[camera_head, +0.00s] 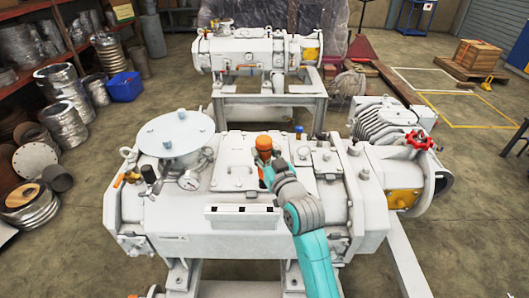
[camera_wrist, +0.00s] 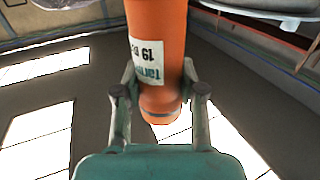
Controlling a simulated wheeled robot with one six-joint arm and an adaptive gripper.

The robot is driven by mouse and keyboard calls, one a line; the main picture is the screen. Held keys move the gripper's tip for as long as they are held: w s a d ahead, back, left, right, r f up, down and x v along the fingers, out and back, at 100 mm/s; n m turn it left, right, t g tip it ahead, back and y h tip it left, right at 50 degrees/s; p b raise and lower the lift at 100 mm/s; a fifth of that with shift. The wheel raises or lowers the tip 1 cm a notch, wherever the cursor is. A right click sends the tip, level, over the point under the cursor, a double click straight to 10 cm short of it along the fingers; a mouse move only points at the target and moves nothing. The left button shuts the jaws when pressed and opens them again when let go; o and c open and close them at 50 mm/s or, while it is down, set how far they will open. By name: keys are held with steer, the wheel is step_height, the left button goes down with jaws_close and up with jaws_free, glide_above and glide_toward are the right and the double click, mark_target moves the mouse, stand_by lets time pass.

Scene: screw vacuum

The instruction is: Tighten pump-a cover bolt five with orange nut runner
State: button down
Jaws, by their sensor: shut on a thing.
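The orange nut runner (camera_head: 263,142) stands roughly upright over the near white pump (camera_head: 180,222). In the wrist view the nut runner (camera_wrist: 165,20) fills the upper middle, with a white label reading 19. My gripper (camera_wrist: 159,80) is shut on it, one finger on each side; in the head view my gripper (camera_head: 267,165) reaches it from the lower right. A flat bolted cover (camera_head: 234,176) on the pump's top lies just left of the tool. The tool's working end and any bolt under it are hidden, so contact cannot be told. Bolt numbers are not readable.
A round white flange (camera_head: 176,130) and a gauge (camera_head: 188,180) rise left of the cover. A blue-topped fitting (camera_head: 298,132) stands close right of the tool. A red handwheel (camera_head: 419,141) is at the right. A second pump (camera_head: 255,52) stands behind.

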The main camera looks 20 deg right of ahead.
mark_target(265, 140)
steer(key=shift+f, duration=0.2)
steer(key=shift+r, duration=2.6)
